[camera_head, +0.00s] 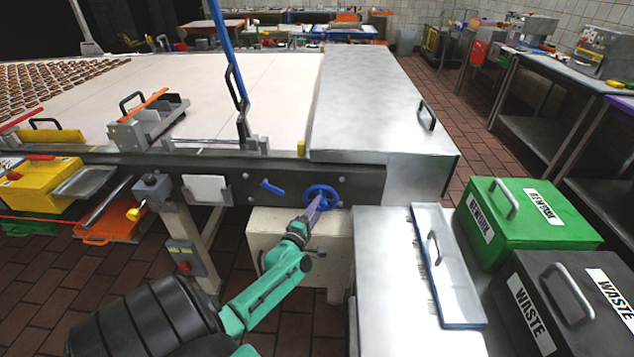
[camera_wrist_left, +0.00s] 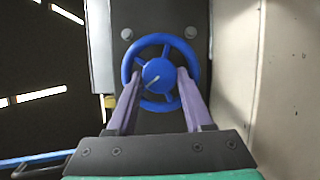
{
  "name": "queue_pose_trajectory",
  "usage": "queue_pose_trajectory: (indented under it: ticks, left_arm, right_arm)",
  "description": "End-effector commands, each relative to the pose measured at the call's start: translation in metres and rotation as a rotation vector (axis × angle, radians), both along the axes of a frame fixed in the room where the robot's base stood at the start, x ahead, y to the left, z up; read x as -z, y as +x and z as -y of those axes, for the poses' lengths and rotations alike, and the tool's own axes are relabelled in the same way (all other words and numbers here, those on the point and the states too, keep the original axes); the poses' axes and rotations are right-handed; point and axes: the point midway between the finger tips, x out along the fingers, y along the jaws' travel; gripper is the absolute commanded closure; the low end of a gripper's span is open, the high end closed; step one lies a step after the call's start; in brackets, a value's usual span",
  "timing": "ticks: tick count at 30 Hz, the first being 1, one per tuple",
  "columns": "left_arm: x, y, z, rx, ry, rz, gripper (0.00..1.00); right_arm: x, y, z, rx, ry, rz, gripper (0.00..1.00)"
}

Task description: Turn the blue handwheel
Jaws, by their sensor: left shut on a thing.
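The blue handwheel (camera_head: 322,192) is mounted on the dark side rail of the conveyor, in the middle of the head view. In the left wrist view the handwheel (camera_wrist_left: 160,74) faces me, with its rim, spokes and round hub showing. My left gripper (camera_head: 316,207) is at the wheel, its arm coming up from the lower left. The gripper is shut on the wheel, and the fingertips partly cover the rim. My right gripper does not show.
A small blue lever (camera_head: 272,187) sits on the rail left of the wheel. A cream box (camera_head: 275,226) stands below it. A steel cabinet (camera_head: 385,275) is close on the right. Green rework (camera_head: 535,232) and black waste (camera_head: 525,305) bins stand farther right.

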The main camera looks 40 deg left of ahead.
Motion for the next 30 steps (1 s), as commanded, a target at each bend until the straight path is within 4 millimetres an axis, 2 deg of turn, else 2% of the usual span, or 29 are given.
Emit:
queue_pose_trajectory:
  ticks: [1,15,24,30]
  left_arm:
    - [-0.007,0.000,0.001,0.000,0.028,-0.030,1.00]
    - [-0.010,0.000,0.003,0.003,0.367,-0.319,1.00]
    - [-0.011,0.002,0.005,0.004,0.582,-0.499,1.00]
    - [-0.010,0.002,0.006,0.005,0.710,-0.607,1.00]
  right_arm:
    - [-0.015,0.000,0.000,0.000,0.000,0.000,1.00]
    - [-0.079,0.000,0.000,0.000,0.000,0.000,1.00]
    - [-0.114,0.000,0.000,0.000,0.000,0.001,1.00]
    - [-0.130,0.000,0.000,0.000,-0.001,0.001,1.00]
